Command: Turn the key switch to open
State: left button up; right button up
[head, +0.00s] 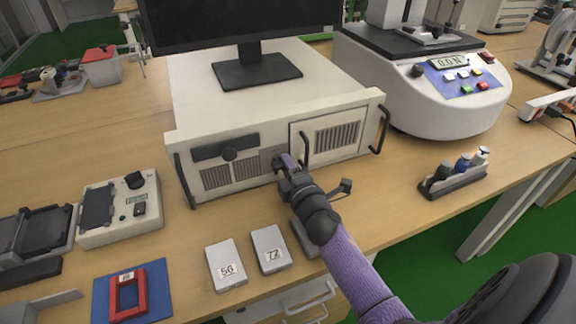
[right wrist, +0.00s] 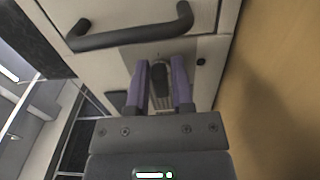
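The dark key switch (right wrist: 160,76) sits on a grey metal plate in the front panel of the beige rack unit (head: 255,75). In the head view the switch is mostly hidden behind my right gripper (head: 287,163), at the lower middle of the panel. In the right wrist view the two purple fingers of my right gripper (right wrist: 161,92) stand on either side of the key, with a visible gap at each side. The gripper is open and points at the panel. My left gripper is not in view.
A black handle (right wrist: 130,28) is close to the key switch; side handles (head: 184,181) stick out too. A monitor (head: 255,70) stands on the unit. Two white boxes (head: 226,265) (head: 270,248), a control box (head: 118,210) and a bottle rack (head: 452,180) are on the table.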

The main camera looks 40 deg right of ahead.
jog(key=shift+o, duration=1.1)
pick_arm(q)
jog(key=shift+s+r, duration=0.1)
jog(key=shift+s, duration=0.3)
pick_arm(e)
jog(key=shift+o, duration=0.4)
jog(key=shift+s, duration=0.1)
jog(key=p+v, duration=0.2)
jog(key=v, duration=0.7)
jog(key=shift+s+a, duration=0.2)
jog(key=shift+s, duration=0.15)
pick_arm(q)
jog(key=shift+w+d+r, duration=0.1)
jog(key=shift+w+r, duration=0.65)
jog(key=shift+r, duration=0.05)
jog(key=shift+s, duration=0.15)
